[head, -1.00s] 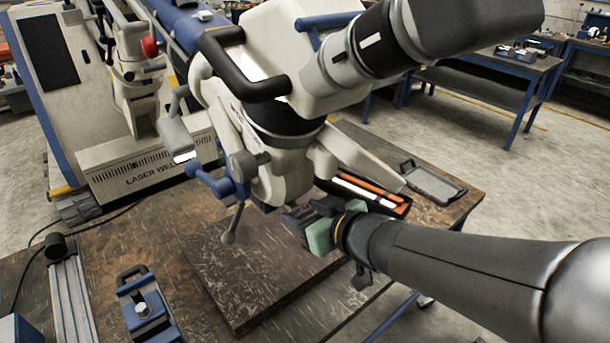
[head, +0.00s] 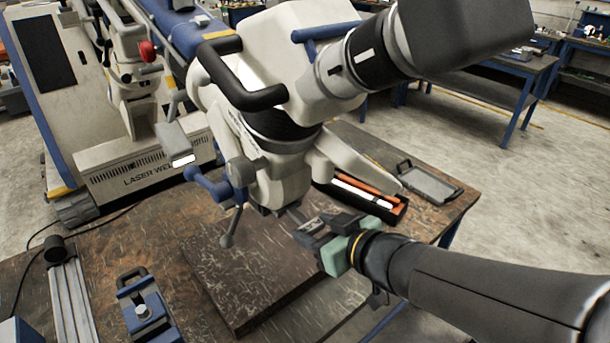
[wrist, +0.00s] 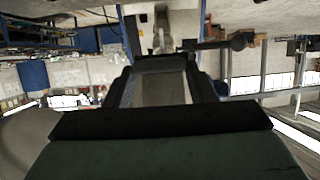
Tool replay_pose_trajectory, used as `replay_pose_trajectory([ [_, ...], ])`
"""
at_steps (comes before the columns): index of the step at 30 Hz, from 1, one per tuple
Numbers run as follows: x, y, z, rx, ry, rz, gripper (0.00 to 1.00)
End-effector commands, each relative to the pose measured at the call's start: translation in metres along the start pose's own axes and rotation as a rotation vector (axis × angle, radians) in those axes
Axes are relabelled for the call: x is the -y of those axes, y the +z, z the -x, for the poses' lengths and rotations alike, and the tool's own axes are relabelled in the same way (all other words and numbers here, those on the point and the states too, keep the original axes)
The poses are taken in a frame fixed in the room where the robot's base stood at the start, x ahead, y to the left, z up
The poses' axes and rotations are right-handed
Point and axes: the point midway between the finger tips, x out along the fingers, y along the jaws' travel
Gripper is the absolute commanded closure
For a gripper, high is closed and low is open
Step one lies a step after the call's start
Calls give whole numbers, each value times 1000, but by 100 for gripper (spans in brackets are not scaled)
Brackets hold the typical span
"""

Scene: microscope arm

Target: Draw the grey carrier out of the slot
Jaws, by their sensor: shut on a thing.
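My gripper (head: 318,232) is shut on the grey carrier (head: 313,226), just to the right of the lower end of the white microscope head (head: 275,185). Only a small part of the carrier shows between the jaws in the head view. In the wrist view the carrier (wrist: 162,85) is a flat grey piece between the two dark fingers, pointing away from the camera. The slot itself is hidden in the head view, and I cannot tell whether the carrier's far end is still inside it.
A dark plate (head: 225,285) lies on the worn table below the microscope head. A black box (head: 388,212) with orange and white items and a grey tray (head: 430,184) are behind my gripper. A blue lever (head: 208,187) hangs at the head's left.

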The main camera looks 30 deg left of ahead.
Motion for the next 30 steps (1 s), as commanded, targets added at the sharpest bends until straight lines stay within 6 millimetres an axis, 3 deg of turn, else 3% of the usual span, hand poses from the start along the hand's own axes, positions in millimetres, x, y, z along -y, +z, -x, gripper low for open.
replay_pose_trajectory([
  [30,0,16,37,-4,0,1,72],
])
